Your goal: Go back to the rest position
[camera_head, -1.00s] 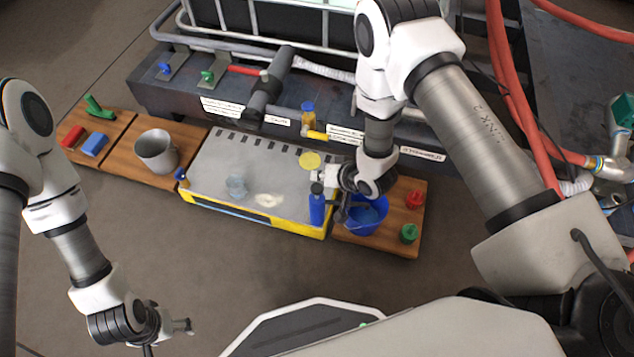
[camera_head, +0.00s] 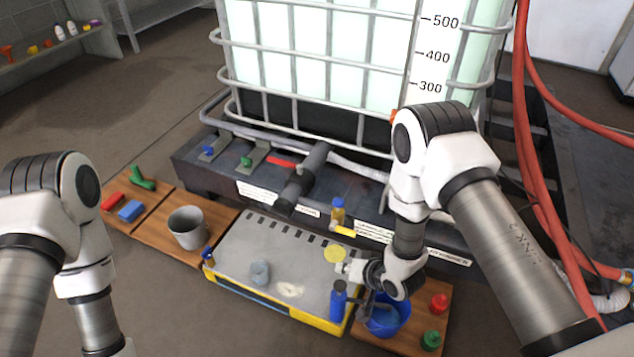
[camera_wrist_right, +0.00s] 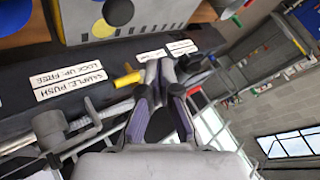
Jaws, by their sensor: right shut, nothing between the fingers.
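A grey mug (camera_head: 187,228) sits on a wooden board. Red and green knobs (camera_head: 438,303) lie at the right. Red hoses (camera_head: 545,150) hang beside my right arm.

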